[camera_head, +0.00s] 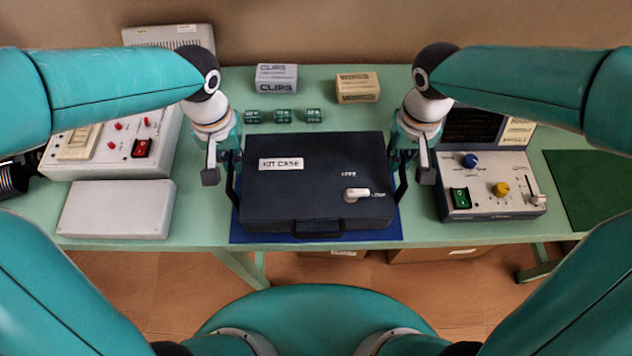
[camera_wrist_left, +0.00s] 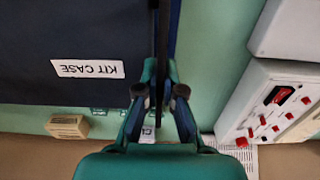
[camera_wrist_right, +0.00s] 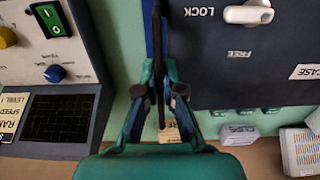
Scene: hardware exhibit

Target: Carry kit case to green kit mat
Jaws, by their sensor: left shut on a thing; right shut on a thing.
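The dark navy kit case (camera_head: 300,205) with a white "KIT CASE" label lies flat over a blue mat (camera_head: 240,236) in the middle of the table. Whether it touches the mat is hard to tell. Its white lever (camera_head: 355,194) points at the LOCK mark. My left gripper (camera_head: 226,165) is shut on the case's left side handle, also seen in the left wrist view (camera_wrist_left: 160,95). My right gripper (camera_head: 411,165) is shut on the right side handle, also seen in the right wrist view (camera_wrist_right: 161,95). The green kit mat (camera_head: 588,187) lies bare at the far right, partly cut off.
A control box (camera_head: 488,187) with knobs and a dark screen stands between the case and the green mat. A switch box (camera_head: 115,145) and pale grey box (camera_head: 117,209) stand at left. Two small cartons (camera_head: 276,78) and (camera_head: 357,87) and several green blocks (camera_head: 283,116) sit behind the case.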

